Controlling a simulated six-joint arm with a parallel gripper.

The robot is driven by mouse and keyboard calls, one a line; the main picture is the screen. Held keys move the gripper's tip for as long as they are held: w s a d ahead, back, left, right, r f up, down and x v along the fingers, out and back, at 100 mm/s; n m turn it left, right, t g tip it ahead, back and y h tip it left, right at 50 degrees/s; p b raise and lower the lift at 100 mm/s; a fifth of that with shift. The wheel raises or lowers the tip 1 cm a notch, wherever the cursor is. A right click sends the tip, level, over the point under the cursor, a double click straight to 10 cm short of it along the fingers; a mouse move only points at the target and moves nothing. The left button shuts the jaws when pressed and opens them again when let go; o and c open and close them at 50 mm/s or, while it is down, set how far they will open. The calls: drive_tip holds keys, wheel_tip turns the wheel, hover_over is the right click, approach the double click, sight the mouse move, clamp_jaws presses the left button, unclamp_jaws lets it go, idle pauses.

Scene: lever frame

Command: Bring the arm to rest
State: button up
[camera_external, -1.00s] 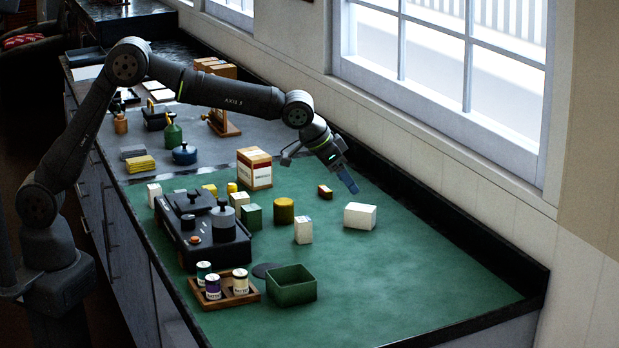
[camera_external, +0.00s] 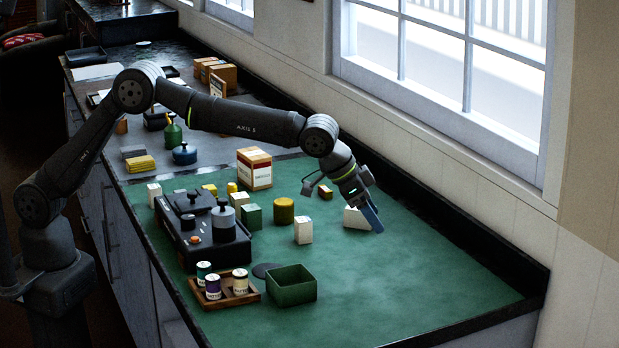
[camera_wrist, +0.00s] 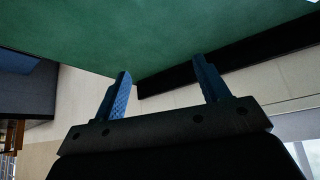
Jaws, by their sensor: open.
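My gripper (camera_external: 372,219) hangs above the right half of the green mat, just in front of a white block (camera_external: 353,217) that it partly hides in the external view. In the wrist view my gripper (camera_wrist: 160,88) has its two blue fingers spread wide apart with nothing between them. The wrist view faces the bare green mat (camera_wrist: 150,35), the dark counter edge and the pale wall. My arm is stretched out over the counter, bent down at the wrist.
A black device (camera_external: 205,235) with knobs stands left on the mat. A wooden tray (camera_external: 250,297) of small jars and an open green box (camera_external: 292,285) sit in front. Several blocks and a yellow cylinder (camera_external: 284,211) stand mid-mat. The mat's right front is clear.

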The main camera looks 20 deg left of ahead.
drive_tip(key=x, duration=0.4)
drive_tip(key=shift+w+d+r, duration=0.1)
drive_tip(key=shift+w+d, duration=0.15)
drive_tip(key=shift+d, duration=0.2)
idle(1.2)
drive_tip(key=o, duration=0.7)
drive_tip(key=w+a+r+n+g+y, duration=0.1)
drive_tip(key=w+a+r, duration=0.25)
drive_tip(key=a, duration=0.65)
drive_tip(key=w+a+r+n+g, duration=0.25)
drive_tip(key=a+r, duration=0.25)
drive_tip(key=a, duration=0.5)
drive_tip(key=w+a+r+n+g+y, duration=0.1)
drive_tip(key=w+a+r, duration=0.35)
drive_tip(key=a, duration=0.55)
drive_tip(key=x, duration=1)
drive_tip(key=shift+s+d+r, duration=0.15)
drive_tip(key=shift+s+d, duration=0.1)
drive_tip(key=shift+d, duration=0.05)
